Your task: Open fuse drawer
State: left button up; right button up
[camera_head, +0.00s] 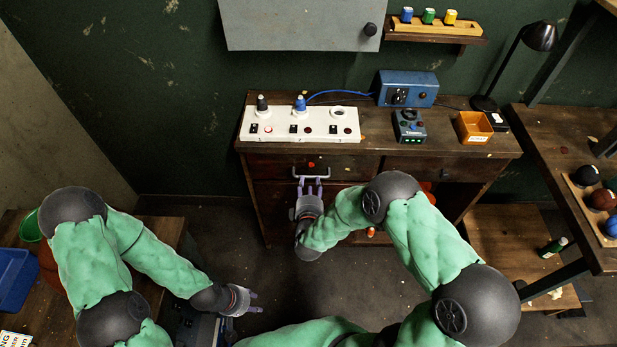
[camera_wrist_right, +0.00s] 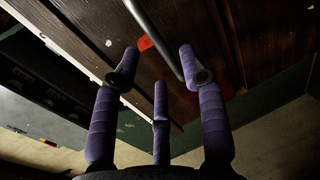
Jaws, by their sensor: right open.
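The drawer with a pale metal bar handle (camera_head: 311,176) is at the upper left of the dark wooden cabinet; its front (camera_head: 350,167) looks flush with the cabinet. My right gripper (camera_head: 309,186) is open just in front of the handle. In the right wrist view, the handle bar (camera_wrist_right: 155,36) runs between the spread purple fingers of my right gripper (camera_wrist_right: 158,62); I cannot tell whether they touch it. A red mark (camera_wrist_right: 146,43) shows on the wood beside the bar. My left gripper (camera_head: 254,301) is low over the floor, its fingers apart and empty.
On the cabinet top stand a white fuse strip (camera_head: 285,135) with a black and a blue fuse, a blue box (camera_head: 407,88) and an orange tray (camera_head: 473,127). A second drawer (camera_head: 447,170) is at right. A bench with balls (camera_head: 603,199) is far right.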

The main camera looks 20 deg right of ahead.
aim_at(310, 177)
jog(key=shift+b+x, duration=0.75)
jog(key=shift+x, duration=1.8)
jog(key=shift+d, duration=0.1)
grip_shut()
